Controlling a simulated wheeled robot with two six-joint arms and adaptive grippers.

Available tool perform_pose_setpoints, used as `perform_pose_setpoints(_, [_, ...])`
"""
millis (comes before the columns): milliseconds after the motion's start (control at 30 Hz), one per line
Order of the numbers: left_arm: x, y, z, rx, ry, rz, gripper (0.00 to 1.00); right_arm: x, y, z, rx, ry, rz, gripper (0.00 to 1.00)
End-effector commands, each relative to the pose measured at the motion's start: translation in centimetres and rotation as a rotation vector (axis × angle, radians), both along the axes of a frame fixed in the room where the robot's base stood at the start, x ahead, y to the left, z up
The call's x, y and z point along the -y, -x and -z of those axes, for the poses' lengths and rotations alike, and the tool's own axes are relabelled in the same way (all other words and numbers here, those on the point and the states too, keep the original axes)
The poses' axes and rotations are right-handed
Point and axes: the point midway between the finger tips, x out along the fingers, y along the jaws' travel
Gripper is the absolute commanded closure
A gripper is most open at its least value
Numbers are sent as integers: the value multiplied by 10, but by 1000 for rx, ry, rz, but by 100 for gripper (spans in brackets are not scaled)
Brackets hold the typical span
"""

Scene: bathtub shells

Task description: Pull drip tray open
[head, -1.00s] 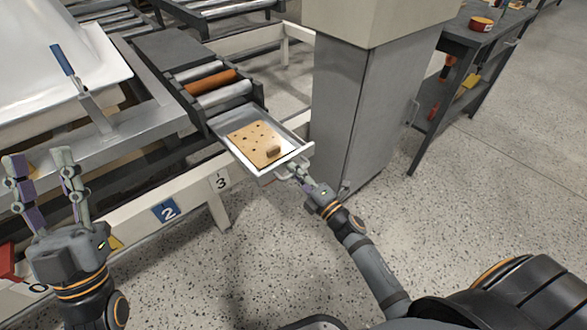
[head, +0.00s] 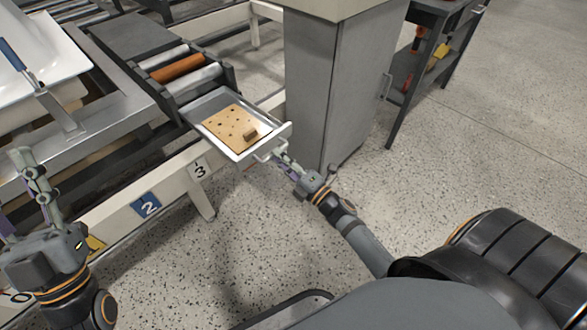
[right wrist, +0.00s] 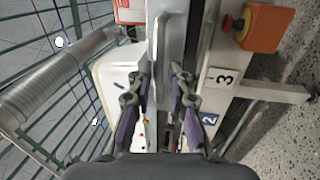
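The drip tray (head: 222,98) is a shallow metal tray drawn out from the end of the roller frame. A tan board with dark spots (head: 228,128) and a small brown block (head: 251,134) lie in it. My right gripper (head: 275,158) is at the handle (head: 268,150) on the tray's front. In the right wrist view its two fingers (right wrist: 161,85) stand close together on either side of a narrow grey bar, seemingly shut on the handle; the exact contact is partly hidden.
A grey cabinet post (head: 335,90) stands close to the right of the tray. A white rail with labels 2 (head: 147,206) and 3 (head: 199,171) runs below it. A dark shelf (head: 415,60) stands farther right. Speckled floor (head: 250,235) in front is clear.

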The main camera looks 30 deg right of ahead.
Motion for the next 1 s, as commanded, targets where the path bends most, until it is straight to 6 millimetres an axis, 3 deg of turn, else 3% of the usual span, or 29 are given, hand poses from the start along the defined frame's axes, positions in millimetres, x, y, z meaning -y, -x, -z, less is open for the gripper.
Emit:
perform_pose_setpoints(200, [0,0,0,0,0,0,60,18,51,12,-6,3,-3,81])
perform_pose_setpoints(400, [0,0,0,0,-1,0,60,28,80,17,-4,2,-2,81])
perform_pose_setpoints(1000, [0,0,0,0,-1,0,60,31,85,17,-2,0,1,81])
